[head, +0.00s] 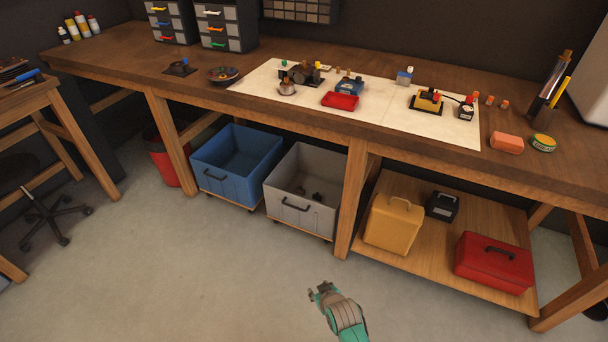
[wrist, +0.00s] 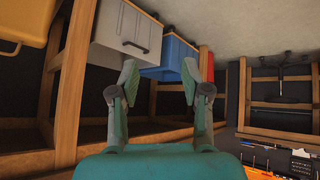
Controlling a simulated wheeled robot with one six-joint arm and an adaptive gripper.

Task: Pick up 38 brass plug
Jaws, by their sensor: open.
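I cannot make out a plug marked 38 in either view. Several small copper-orange pieces (head: 490,100) stand at the right end of the white mat (head: 385,118) on the workbench; they are too small to identify. A small silvery round part (head: 287,88) with a brownish top sits on the mat's left part. My gripper (head: 322,292) is low over the floor in front of the bench, well apart from the benchtop. In the wrist view my gripper (wrist: 160,78) is open, with nothing between its fingers.
The wooden workbench (head: 120,62) holds a red tray (head: 340,100), an orange block (head: 507,142) and a green-yellow tin (head: 543,142). Below stand a blue bin (head: 225,175), a grey bin (head: 310,190), a yellow can (head: 393,225) and a red toolbox (head: 494,262). The floor in front is clear.

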